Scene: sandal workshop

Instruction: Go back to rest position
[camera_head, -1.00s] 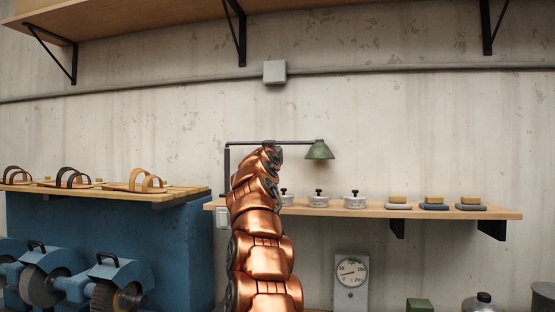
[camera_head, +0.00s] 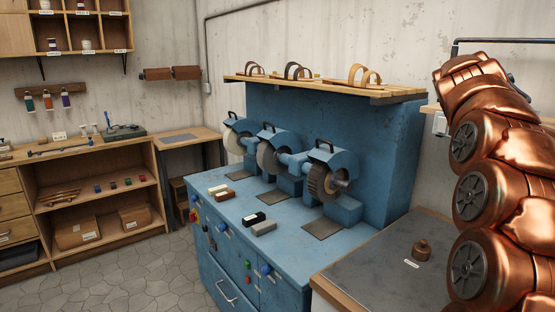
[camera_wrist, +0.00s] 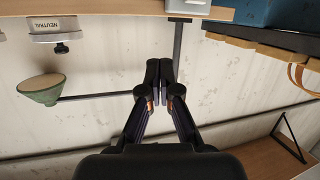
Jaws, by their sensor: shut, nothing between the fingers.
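My gripper (camera_wrist: 159,72) shows in the wrist view with its two dark fingers together and nothing between them. It is in front of the bare concrete wall (camera_wrist: 225,85) and touches nothing that I can see. The wrist view looks upside down. In the head view my copper arm rises along the right edge, and the gripper itself cannot be made out there.
A blue grinding machine (camera_head: 280,225) with several wheels fills the middle, under a plank (camera_head: 330,88) holding sandals. A grey-topped bench (camera_head: 370,265) is beside my arm. In the wrist view, a green lamp (camera_wrist: 42,95) and a tin marked NEUTRAL (camera_wrist: 60,27) are at left. Floor (camera_head: 130,275) is clear.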

